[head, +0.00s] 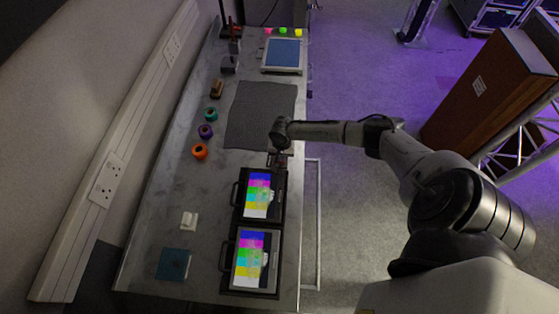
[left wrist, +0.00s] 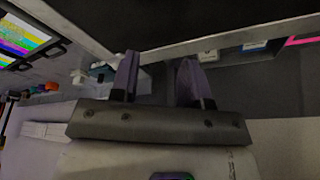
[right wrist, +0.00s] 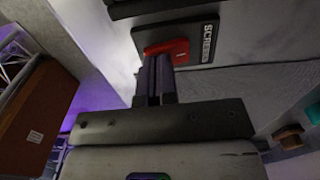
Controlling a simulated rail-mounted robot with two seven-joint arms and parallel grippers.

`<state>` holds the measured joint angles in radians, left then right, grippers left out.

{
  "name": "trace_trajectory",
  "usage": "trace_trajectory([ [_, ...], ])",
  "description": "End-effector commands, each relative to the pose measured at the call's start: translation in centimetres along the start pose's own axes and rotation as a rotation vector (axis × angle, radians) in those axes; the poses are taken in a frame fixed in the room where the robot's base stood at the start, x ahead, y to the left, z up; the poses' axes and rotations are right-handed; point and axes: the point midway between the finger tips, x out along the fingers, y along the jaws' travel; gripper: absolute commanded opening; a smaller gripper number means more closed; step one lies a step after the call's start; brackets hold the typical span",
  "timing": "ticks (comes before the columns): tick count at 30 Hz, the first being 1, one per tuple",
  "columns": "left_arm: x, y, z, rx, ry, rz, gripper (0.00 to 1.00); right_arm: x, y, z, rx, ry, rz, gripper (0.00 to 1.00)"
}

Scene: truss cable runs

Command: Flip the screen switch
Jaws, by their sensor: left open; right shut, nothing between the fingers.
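The screen switch is a red rocker (right wrist: 176,50) on a black plate with white lettering beginning "SCREE" (right wrist: 200,42) in the right wrist view. My right gripper (right wrist: 156,58) is shut and empty, its fingertips right at the rocker's near edge; I cannot tell whether they touch it. In the head view my right gripper (head: 279,157) is over the table's right side, just beyond the upper screen (head: 257,195), and mostly hides the switch. Both this screen and the lower screen (head: 249,260) show colour bars. My left gripper (left wrist: 158,60) is open and empty beside a dark panel edge.
A grey mat (head: 260,115) lies beyond the switch. Orange (head: 200,151), purple (head: 205,131) and green (head: 210,114) rolls stand along the table's left. A white switch (head: 189,221) and a teal square (head: 173,264) are near the front. A tablet-like panel (head: 283,54) is at the back.

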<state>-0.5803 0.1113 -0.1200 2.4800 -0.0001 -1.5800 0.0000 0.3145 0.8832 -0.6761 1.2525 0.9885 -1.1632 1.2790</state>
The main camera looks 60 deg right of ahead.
Motion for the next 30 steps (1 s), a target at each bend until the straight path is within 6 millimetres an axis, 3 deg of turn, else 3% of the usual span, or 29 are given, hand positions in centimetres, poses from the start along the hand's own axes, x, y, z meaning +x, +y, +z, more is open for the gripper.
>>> trace_trajectory([
  [19,0.3,-0.4,0.2,0.013,-0.002,-0.011,0.43,0.7,0.0,0.0,0.0,0.0,0.0,0.0],
  [30,-1.9,-0.3,-0.6,0.009,-0.001,-0.007,0.43,-1.3,0.0,0.0,0.001,0.0,0.0,0.0],
])
